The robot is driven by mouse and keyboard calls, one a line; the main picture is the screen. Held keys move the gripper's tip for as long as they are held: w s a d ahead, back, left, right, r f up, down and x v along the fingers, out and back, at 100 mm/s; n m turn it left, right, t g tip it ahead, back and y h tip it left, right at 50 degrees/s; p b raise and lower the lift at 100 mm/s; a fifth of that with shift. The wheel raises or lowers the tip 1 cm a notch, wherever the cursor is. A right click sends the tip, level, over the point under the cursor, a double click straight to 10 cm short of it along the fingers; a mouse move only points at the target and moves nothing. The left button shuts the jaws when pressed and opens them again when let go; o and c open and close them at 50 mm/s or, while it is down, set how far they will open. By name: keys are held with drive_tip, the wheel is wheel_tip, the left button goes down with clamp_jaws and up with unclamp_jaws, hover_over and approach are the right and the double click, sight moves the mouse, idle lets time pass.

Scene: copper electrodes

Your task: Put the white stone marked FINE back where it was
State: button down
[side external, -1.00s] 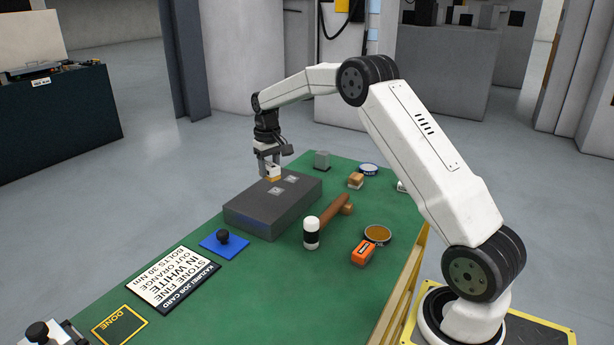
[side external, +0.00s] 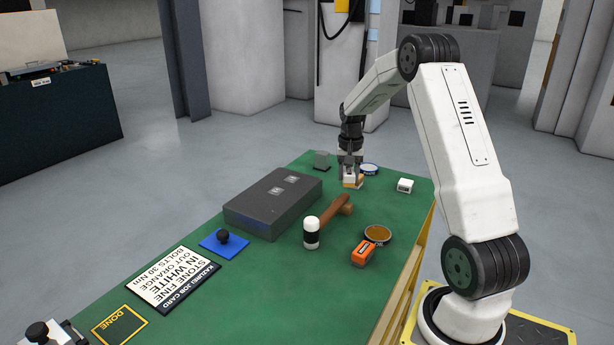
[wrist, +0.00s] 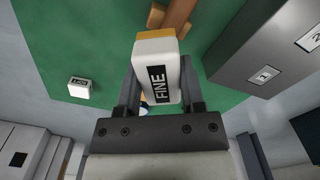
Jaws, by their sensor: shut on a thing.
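My gripper (side external: 351,172) is at the far end of the green bench, shut on the white stone. In the wrist view, the white stone (wrist: 157,72) stands between the fingers with its black FINE label facing the camera and an orange layer along one end. In the side view, the stone (side external: 349,180) is low over the bench, right of the grey block. I cannot tell whether it touches anything beneath. A tan block was at this place earlier; the gripper and stone now mostly hide that spot.
The dark grey block (side external: 270,215) with small marked plates lies to the left. A mallet (side external: 330,215) lies in front. A small white block (side external: 405,185) is to the right, a round tin (side external: 370,169) and a grey cube (side external: 321,160) behind. An orange box (side external: 363,253) lies nearer.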

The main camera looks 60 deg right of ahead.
sight(392, 221)
drive_tip(key=s+d+f+m, duration=0.25)
drive_tip(key=s+m, duration=0.35)
drive_tip(key=s, duration=0.8)
drive_tip(key=shift+w+d+f, duration=0.1)
drive_tip(key=shift+d+f, duration=0.05)
drive_tip(key=shift+f, duration=1.15)
drive_tip(key=shift+w+d+f, duration=0.1)
drive_tip(key=shift+f, duration=1.15)
drive_tip(key=shift+w+d+f, duration=0.1)
drive_tip(key=shift+d+f, duration=0.05)
drive_tip(key=shift+f, duration=1.15)
drive_tip(key=shift+f, duration=0.15)
drive_tip(key=shift+c, duration=1)
unclamp_jaws()
wheel_tip(392, 221, up, 12)
